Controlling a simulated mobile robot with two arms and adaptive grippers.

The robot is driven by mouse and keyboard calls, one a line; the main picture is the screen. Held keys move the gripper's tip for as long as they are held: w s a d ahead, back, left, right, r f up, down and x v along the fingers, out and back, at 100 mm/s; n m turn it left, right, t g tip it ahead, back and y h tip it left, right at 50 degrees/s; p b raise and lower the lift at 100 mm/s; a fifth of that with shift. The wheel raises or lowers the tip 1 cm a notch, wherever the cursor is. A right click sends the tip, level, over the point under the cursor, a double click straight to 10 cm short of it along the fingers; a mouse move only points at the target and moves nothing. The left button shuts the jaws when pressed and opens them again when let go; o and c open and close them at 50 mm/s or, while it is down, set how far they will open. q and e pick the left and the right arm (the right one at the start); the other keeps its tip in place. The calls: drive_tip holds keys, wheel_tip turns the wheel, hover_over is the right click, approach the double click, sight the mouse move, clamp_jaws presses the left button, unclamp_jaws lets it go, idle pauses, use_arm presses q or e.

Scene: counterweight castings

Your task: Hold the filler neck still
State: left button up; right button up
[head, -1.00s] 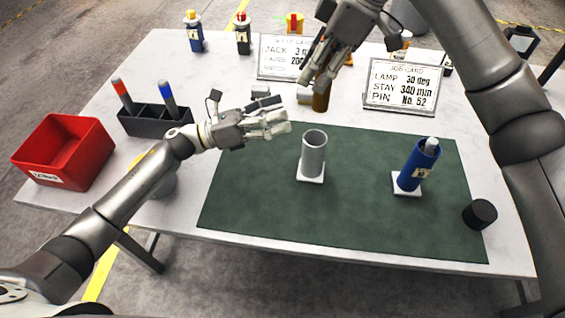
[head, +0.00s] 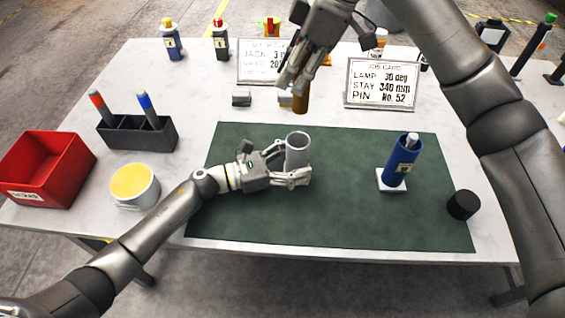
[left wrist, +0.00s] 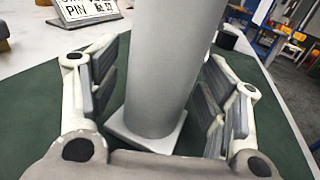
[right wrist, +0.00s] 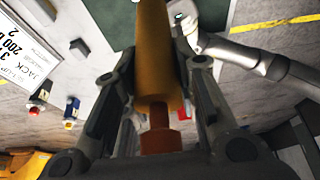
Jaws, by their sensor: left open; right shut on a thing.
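The filler neck looks to be the grey open-topped tube (head: 298,142) standing upright on a white square base on the green mat (head: 340,225). In the left wrist view the tube (left wrist: 165,75) and its base stand between the fingers. My left gripper (head: 294,164) is open around the tube, one finger on each side. Gaps show between the fingers and the tube in the left wrist view. My right gripper (head: 293,80) is shut on an amber cylinder (head: 301,103) with a red-brown end (right wrist: 160,140) towards the palm, behind the mat's far edge.
Job cards (head: 382,84) stand behind.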

use_arm(q)
drive_tip(key=shift+w+d, duration=0.1)
drive_tip(key=shift+d, duration=0.1)
drive_tip(key=shift+c, duration=0.6)
idle(0.4)
drive_tip(key=shift+c, duration=0.2)
drive_tip(key=c, duration=1.3)
drive_tip(key=shift+o, duration=0.2)
